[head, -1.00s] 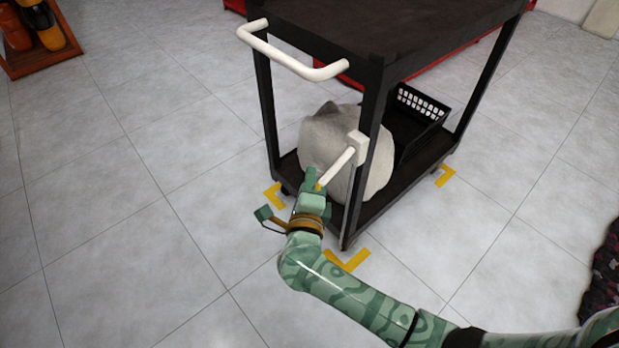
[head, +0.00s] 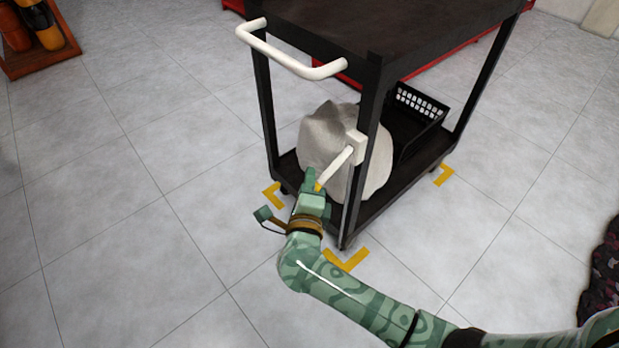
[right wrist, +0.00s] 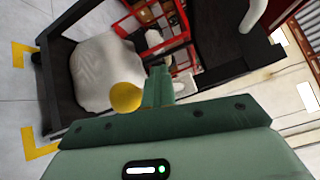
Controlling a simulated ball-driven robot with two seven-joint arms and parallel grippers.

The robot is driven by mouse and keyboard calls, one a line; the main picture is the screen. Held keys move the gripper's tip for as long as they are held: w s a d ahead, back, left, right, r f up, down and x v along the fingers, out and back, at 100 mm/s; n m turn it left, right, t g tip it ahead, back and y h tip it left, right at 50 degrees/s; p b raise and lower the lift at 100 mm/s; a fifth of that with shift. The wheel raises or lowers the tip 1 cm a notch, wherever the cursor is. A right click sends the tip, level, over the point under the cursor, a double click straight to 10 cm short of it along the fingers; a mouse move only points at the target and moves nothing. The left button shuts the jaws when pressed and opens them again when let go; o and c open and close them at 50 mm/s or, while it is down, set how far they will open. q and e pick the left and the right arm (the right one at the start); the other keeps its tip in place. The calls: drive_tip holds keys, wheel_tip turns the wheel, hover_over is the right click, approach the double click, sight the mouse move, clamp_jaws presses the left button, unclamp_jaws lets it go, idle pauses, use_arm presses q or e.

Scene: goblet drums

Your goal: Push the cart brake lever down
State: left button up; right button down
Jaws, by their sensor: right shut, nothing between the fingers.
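The black cart (head: 372,90) stands on the tiled floor. A white brake lever (head: 335,168) juts from a white block (head: 356,143) on its near post, slanting toward the lower left in the head view. My right gripper (head: 312,180) is shut and empty, with its fingertips at the lever's free end, which they partly hide. The right wrist view shows a yellow knob (right wrist: 126,97) close beside the green fingers (right wrist: 158,88). I cannot tell whether they touch it. My left gripper is not in view.
A pale sack-like bundle (head: 325,135) and a black basket (head: 415,118) sit on the cart's lower shelf. A white push handle (head: 290,62) sticks out above. Yellow floor marks (head: 346,260) lie by the wheels.

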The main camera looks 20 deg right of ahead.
drive_tip(key=c, duration=0.9)
unclamp_jaws()
drive_tip(key=shift+s, duration=0.1)
drive_tip(key=shift+o, duration=0.2)
drive_tip(key=shift+f, duration=0.1)
drive_tip(key=s+a+f, duration=0.2)
drive_tip(key=s+a, duration=0.1)
drive_tip(key=s, duration=0.5)
drive_tip(key=s+a+f, duration=0.3)
drive_tip(key=s+a, duration=0.1)
drive_tip(key=s, duration=0.4)
drive_tip(key=shift+f, duration=0.2)
drive_tip(key=shift+s, duration=0.1)
